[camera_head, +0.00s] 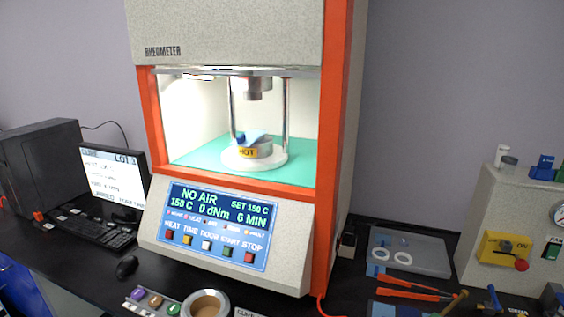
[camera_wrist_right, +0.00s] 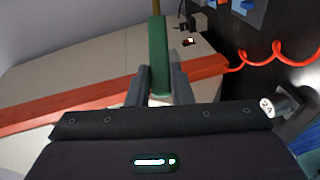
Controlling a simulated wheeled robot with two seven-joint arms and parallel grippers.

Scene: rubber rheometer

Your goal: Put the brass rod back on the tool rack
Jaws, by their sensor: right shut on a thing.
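In the right wrist view my right gripper (camera_wrist_right: 160,80) is shut on a green handle with a brass-coloured shaft at its top edge, which I take as the brass rod (camera_wrist_right: 158,45). The handle stands lengthwise between the fingers; the shaft's end is cut off by the frame. In the head view a brass-coloured stick (camera_head: 455,302) shows at the bottom right; I cannot tell whether it is the same rod. The tool rack is not clearly visible. Neither gripper shows in the head view.
The rheometer (camera_head: 230,225) stands mid-bench, its chamber open with a sample on a white platen (camera_head: 240,162). Orange-handled tools (camera_head: 410,288) and a grey tray (camera_head: 425,258) lie to its right, beside a beige machine (camera_head: 500,210). An orange cable (camera_wrist_right: 270,55) curls in the wrist view.

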